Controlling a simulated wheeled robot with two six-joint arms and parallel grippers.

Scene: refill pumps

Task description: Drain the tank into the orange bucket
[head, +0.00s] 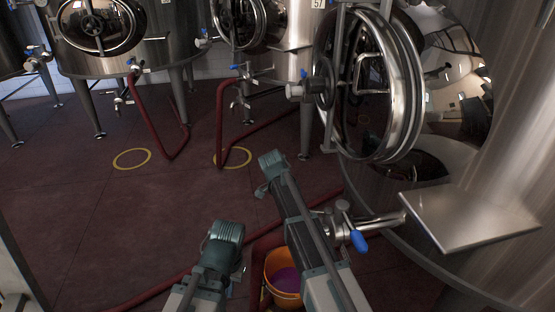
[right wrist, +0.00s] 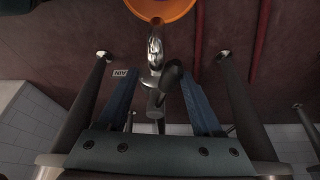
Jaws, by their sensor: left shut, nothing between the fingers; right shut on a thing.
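The orange bucket (head: 269,296) stands on the floor beneath the large steel tank (head: 465,205) at the right and holds purple liquid. It also shows at the top of the right wrist view (right wrist: 162,8). The tank's drain valve (head: 331,230) sticks out to the left above the bucket. My left gripper (head: 222,238) is shut and empty, left of the bucket. My right gripper (right wrist: 160,104) is shut on the drain valve's dark handle (right wrist: 160,92), with its fingers on either side. In the head view, my right arm hides part of the bucket.
Other steel tanks (head: 160,45) stand on legs along the back, with red hoses (head: 155,140) on the floor. Yellow rings (head: 132,159) mark the floor. A flat metal plate (head: 470,218) juts out at right.

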